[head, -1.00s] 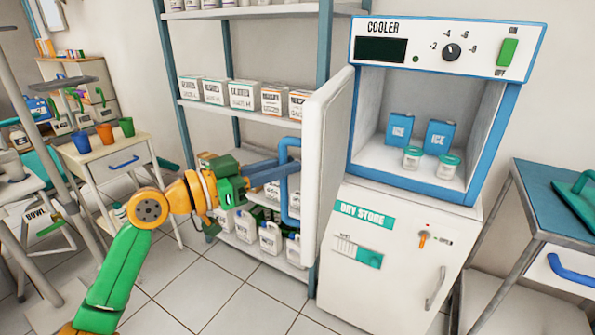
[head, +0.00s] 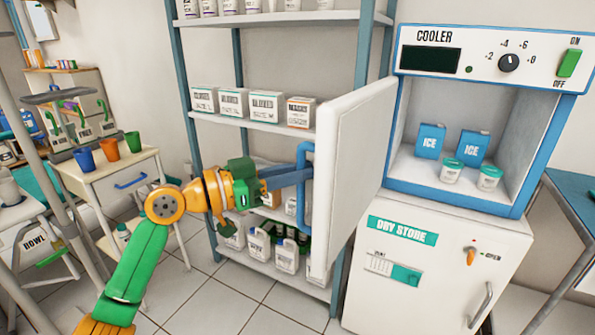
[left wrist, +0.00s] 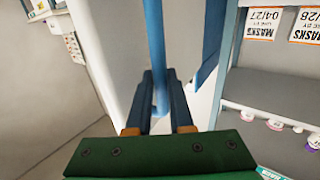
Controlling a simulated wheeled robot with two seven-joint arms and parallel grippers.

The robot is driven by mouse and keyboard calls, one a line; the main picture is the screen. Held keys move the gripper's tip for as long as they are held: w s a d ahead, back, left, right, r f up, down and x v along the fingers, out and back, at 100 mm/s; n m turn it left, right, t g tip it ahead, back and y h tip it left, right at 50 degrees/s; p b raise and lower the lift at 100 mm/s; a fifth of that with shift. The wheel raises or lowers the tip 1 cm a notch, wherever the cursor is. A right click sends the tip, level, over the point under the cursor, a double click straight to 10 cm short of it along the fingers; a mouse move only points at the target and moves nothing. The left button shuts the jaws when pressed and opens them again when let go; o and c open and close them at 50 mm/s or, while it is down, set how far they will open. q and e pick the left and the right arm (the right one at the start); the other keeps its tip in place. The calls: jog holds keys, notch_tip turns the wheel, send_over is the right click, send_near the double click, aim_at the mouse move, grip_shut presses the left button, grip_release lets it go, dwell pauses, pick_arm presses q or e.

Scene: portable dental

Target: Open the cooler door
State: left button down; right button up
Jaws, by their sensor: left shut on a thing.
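The cooler (head: 485,50) stands at the right in the head view, with its compartment uncovered. Its white door (head: 355,165) is swung out to the left, away from the opening, and shows its inner face. The blue door handle (head: 306,205) is on the door's left side. My left gripper (head: 304,174) is shut on this handle. The left wrist view shows the blue handle bar (left wrist: 158,85) between the two dark fingers (left wrist: 160,100). Inside the cooler are two blue ice packs (head: 430,140) and two white jars with green lids (head: 452,171). My right gripper is not in view.
A shelf rack (head: 240,119) with boxes and jugs stands behind my left gripper and the door. The dry store cabinet (head: 430,285) is under the cooler. A side table (head: 575,205) is at the right edge. Tiled floor is clear in front.

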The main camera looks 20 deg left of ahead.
pick_arm(q)
jog(key=shift+r, duration=0.15)
jog(key=c, duration=0.8)
grip_release()
jog(key=shift+d, duration=0.15)
jog(key=shift+w+d, duration=0.1)
jog(key=shift+w, duration=0.05)
jog(key=b+v, duration=0.2)
jog(key=v, duration=0.5)
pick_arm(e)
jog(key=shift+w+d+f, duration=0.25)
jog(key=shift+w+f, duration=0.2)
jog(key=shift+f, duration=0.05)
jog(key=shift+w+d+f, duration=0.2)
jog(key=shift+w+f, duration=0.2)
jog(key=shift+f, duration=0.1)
